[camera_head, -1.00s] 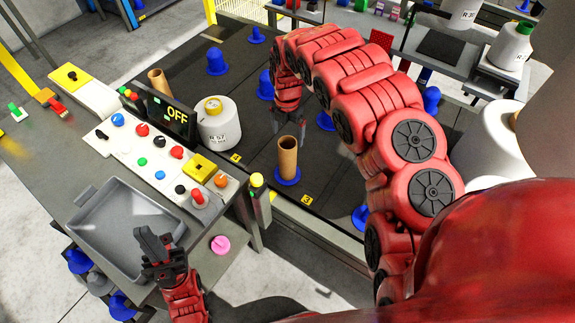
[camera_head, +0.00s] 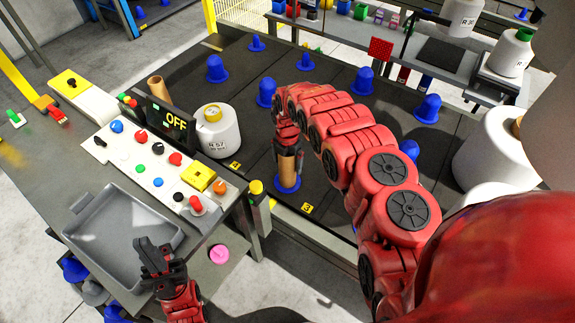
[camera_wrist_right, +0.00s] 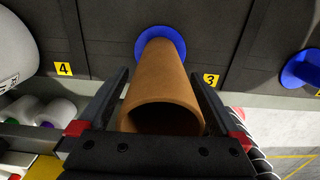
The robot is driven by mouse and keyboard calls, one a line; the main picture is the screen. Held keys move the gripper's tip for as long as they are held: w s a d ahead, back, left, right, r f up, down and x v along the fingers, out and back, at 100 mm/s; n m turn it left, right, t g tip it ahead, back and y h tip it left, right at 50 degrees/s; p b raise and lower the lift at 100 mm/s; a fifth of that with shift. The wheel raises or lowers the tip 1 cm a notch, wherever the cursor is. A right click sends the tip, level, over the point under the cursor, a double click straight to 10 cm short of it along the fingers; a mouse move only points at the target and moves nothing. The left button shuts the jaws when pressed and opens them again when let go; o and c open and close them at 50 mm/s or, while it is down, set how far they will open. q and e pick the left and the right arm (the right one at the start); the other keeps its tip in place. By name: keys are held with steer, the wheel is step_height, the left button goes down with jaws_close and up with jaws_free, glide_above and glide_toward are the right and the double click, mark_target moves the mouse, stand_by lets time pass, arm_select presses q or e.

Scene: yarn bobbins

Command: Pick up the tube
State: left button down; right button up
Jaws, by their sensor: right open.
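A brown cardboard tube (camera_head: 287,173) stands on a blue round base (camera_head: 286,185) on the dark table. In the right wrist view the tube (camera_wrist_right: 160,85) lies between the two fingers, its hollow end towards the camera and its far end at the blue base (camera_wrist_right: 158,42). My right gripper (camera_head: 289,152) is at the tube's upper part, its fingers (camera_wrist_right: 161,105) open on either side of it. My left gripper (camera_head: 155,256) is over the lower right edge of the grey tray (camera_head: 82,238); it looks open and empty.
A second brown tube (camera_head: 156,86) stands behind the control box with the OFF display (camera_head: 174,120). A white bobbin (camera_head: 217,130) stands left of my right gripper. Several blue pegs (camera_head: 216,68) stand on the dark table.

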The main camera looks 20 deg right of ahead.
steer(key=shift+f, duration=0.1)
steer(key=c, duration=1.3)
steer(key=shift+r, duration=5.05)
